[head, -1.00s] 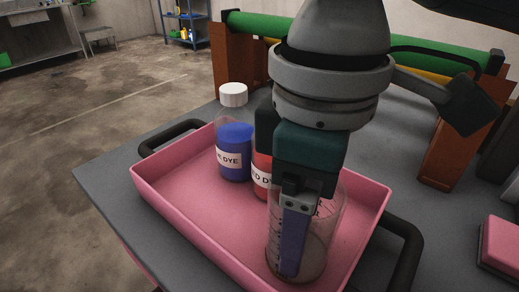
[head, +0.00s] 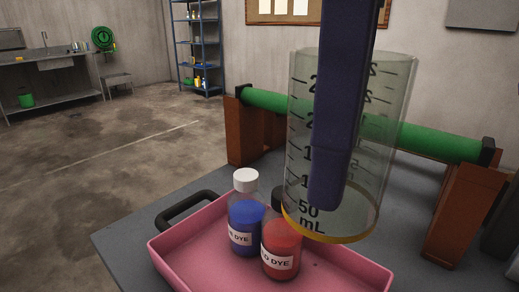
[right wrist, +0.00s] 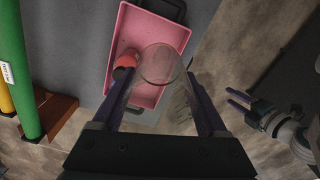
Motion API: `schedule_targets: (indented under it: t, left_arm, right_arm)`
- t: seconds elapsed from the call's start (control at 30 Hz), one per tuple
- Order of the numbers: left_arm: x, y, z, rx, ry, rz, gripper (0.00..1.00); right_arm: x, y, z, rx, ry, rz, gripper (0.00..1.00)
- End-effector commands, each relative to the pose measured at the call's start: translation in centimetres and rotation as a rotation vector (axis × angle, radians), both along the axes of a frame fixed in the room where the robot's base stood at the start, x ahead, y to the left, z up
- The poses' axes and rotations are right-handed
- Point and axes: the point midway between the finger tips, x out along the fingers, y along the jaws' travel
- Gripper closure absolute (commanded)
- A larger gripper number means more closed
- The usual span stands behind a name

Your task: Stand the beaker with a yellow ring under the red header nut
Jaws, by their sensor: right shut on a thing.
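The clear beaker (head: 368,165) has dark volume marks and a yellow ring (head: 345,239) around its base. It is upright or nearly so, in the air above the pink tray, close to the head camera. My right gripper (head: 326,195) is shut on it, one finger across the near wall. In the right wrist view the beaker (right wrist: 160,65) shows between the two fingers. My left gripper (right wrist: 240,102) shows at the right of the right wrist view, apart from everything, its fingers spread and empty. I cannot make out a red header nut in either view.
The pink tray (head: 195,238) on the grey table holds a blue dye bottle (head: 245,215) and a red dye bottle (head: 281,250). Behind is a green pipe (head: 265,101) on brown supports (head: 466,215). A yellow pipe (right wrist: 6,95) runs beside it in the right wrist view.

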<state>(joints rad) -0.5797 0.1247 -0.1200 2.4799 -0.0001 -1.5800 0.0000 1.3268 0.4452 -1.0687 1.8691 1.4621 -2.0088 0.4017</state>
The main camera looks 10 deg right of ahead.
Motion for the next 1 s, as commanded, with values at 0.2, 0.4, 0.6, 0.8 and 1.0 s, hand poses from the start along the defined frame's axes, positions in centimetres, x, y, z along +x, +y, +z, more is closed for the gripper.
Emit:
schedule_targets:
  t: [0.2,0.4,0.6,0.8,1.0]
  left_arm:
    - [0.0,-0.2,5.0,-0.006,0.001,0.004,0.50]
    - [0.0,-0.2,9.2,-0.010,-0.001,0.006,0.50]
    - [0.0,-0.2,12.4,-0.010,-0.001,0.006,0.50]
    - [0.0,-0.2,16.4,-0.008,-0.001,0.006,0.50]
    - [0.0,-0.1,22.5,-0.004,0.001,0.003,0.50]
  right_arm:
    - [0.9,-2.7,5.4,-0.008,-0.004,-0.305,0.79]
    - [1.5,-5.9,9.5,-0.006,-0.004,-0.694,0.79]
    - [1.7,-7.9,12.7,0.001,0.001,-0.955,0.79]
    - [1.2,-7.8,16.4,0.002,-0.001,-0.944,0.79]
    - [0.4,-7.8,22.2,0.002,-0.001,-0.944,0.79]
